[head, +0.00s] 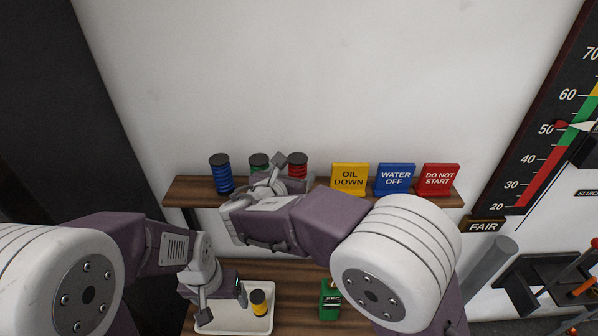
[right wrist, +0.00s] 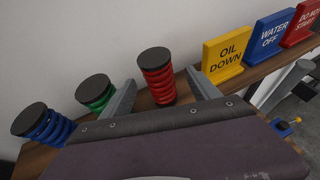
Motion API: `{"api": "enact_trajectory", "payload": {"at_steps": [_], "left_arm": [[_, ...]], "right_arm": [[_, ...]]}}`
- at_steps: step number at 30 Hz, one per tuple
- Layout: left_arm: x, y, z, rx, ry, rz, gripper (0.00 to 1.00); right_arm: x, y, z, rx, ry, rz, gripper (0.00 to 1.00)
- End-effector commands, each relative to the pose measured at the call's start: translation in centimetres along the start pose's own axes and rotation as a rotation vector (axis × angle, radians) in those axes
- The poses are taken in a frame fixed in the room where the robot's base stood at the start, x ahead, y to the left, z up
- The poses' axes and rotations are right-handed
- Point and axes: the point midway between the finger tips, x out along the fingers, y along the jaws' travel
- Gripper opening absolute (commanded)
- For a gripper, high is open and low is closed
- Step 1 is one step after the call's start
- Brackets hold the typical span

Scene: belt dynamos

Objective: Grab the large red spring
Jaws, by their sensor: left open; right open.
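The large red spring (head: 298,165) with a black cap stands upright on the wooden shelf, right of the green and blue springs. In the right wrist view the red spring (right wrist: 158,82) stands between the two spread fingers of my right gripper (right wrist: 161,78), with a gap visible on each side. The right gripper (head: 291,173) is open at the shelf in the head view, and its arm hides the spring's lower part. My left gripper (head: 222,306) is open and empty over the white tray (head: 233,328), lower down.
A green spring (right wrist: 95,91) and a blue spring (right wrist: 42,124) stand left of the right gripper. Yellow (head: 349,178), blue (head: 394,179) and red (head: 438,179) signs stand right on the shelf (head: 185,191). A small yellow spring (head: 260,304) is in the tray; a green object (head: 329,303) stands right of it.

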Motion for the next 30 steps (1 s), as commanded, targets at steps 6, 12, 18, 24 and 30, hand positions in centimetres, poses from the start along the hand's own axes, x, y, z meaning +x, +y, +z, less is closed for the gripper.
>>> {"api": "enact_trajectory", "payload": {"at_steps": [6, 12, 18, 24, 30], "left_arm": [[-1.1, 0.0, -0.1, 0.000, 0.000, 0.000, 0.80], [-2.9, 0.1, -0.3, 0.000, 0.001, 0.000, 0.80], [-2.9, 0.1, -0.3, 0.000, 0.001, 0.000, 0.80], [-2.9, 0.1, -0.3, 0.000, 0.001, 0.000, 0.80], [-2.9, 0.1, -0.3, 0.000, 0.001, 0.000, 0.80]], "right_arm": [[1.8, -0.1, 0.2, 0.001, 0.003, -0.002, 0.70], [5.4, -0.4, 0.3, 0.001, 0.004, -0.003, 0.70], [6.5, -0.3, 0.1, 0.003, 0.002, 0.000, 0.70], [6.5, -0.3, 0.0, 0.003, 0.002, 0.000, 0.45], [6.4, -0.3, 0.0, 0.002, 0.003, 0.000, 0.00]]}}
